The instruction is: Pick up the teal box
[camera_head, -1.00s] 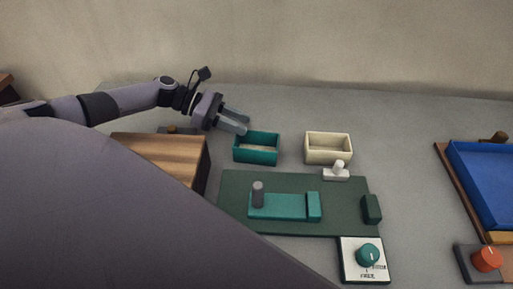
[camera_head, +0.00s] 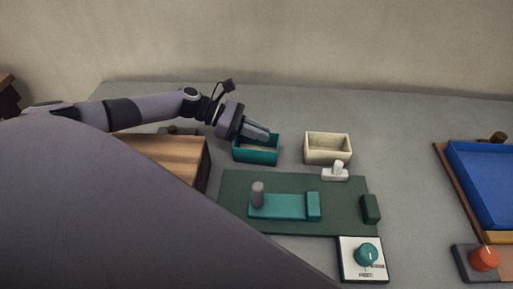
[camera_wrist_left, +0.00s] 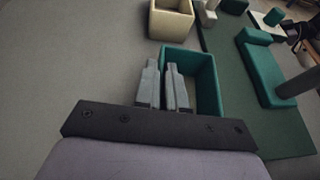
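The open-topped teal box (camera_head: 256,157) stands on the grey table behind the green mat. In the left wrist view the teal box (camera_wrist_left: 205,78) lies just ahead of the palm and to its right. My left gripper (camera_head: 267,136) reaches over the box's back rim from the left. In the left wrist view my left gripper (camera_wrist_left: 162,75) has its fingers close together, with the box's back wall seemingly between them; they look shut on it. The fingers hide part of that wall and rim. The box rests level. My right gripper is not in view.
A cream box (camera_head: 328,150) stands right of the teal one. The green mat (camera_head: 290,183) in front holds a teal block with a grey peg (camera_head: 258,194). A wooden block (camera_head: 168,153) is at left, a blue tray (camera_head: 490,190) at far right. The table behind is clear.

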